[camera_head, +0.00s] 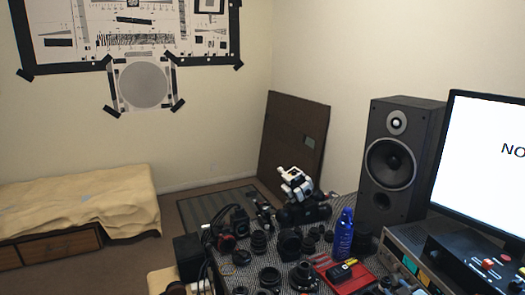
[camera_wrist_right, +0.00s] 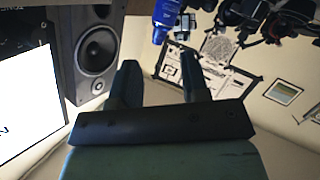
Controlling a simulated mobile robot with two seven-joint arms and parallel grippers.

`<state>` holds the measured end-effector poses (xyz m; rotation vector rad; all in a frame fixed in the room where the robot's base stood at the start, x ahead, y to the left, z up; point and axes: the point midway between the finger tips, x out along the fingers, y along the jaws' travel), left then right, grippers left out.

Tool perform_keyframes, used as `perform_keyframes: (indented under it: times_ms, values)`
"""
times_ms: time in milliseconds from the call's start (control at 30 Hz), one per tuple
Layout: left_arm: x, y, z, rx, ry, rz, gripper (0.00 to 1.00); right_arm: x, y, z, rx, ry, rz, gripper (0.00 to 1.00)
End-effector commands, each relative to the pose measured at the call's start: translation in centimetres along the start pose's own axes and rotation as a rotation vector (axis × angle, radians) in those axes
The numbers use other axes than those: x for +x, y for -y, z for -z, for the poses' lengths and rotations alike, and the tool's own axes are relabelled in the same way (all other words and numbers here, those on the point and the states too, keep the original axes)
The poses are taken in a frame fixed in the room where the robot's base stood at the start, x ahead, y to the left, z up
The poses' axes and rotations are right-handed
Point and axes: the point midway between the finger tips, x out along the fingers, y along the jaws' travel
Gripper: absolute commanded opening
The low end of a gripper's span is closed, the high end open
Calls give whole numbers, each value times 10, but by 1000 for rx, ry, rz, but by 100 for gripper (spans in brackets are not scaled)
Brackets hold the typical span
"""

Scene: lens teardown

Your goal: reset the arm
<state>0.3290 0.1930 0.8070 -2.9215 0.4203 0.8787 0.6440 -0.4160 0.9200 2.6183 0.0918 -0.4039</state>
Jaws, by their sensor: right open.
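My right gripper (camera_wrist_right: 158,72) shows in the right wrist view, its two dark fingers spread apart with nothing between them. The fingers point toward the top of that view, below a blue bottle (camera_wrist_right: 165,12) and dark gear at the upper edge. I cannot make out either gripper clearly in the head view. My left gripper does not show in either view. In the head view, the table (camera_head: 222,277) is crowded with dark lenses (camera_head: 270,277) and camera parts, and the blue bottle (camera_head: 343,234) stands upright among them.
A black speaker (camera_head: 398,150) and a lit monitor (camera_head: 485,165) stand at the right. A red tray (camera_head: 362,281) lies near the table's front. A white-and-black device (camera_head: 297,183) sits at the back. Free floor lies left of the table, before a covered bed (camera_head: 80,203).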

Motion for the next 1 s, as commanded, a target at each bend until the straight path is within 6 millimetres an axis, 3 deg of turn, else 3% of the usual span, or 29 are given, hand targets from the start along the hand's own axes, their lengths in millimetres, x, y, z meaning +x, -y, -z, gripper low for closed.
perform_keyframes:
  times_ms: [33, 200, 300, 500, 733, 800, 1000]
  values:
    - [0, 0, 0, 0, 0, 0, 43, -18, 36, -16, 26, 18, 43, 42]
    - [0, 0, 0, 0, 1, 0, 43, -88, 140, -52, 122, 69, 165, 42]
    - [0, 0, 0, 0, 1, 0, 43, -133, 189, -65, 184, 101, 221, 42]
    - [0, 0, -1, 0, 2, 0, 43, -208, 252, -75, 292, 157, 293, 42]
    - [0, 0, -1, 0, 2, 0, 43, -277, 294, -73, 399, 213, 335, 42]
    - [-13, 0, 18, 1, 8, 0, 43, -278, 278, -51, 387, 205, 330, 42]
    - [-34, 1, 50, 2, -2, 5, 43, -288, 261, -25, 386, 206, 326, 42]
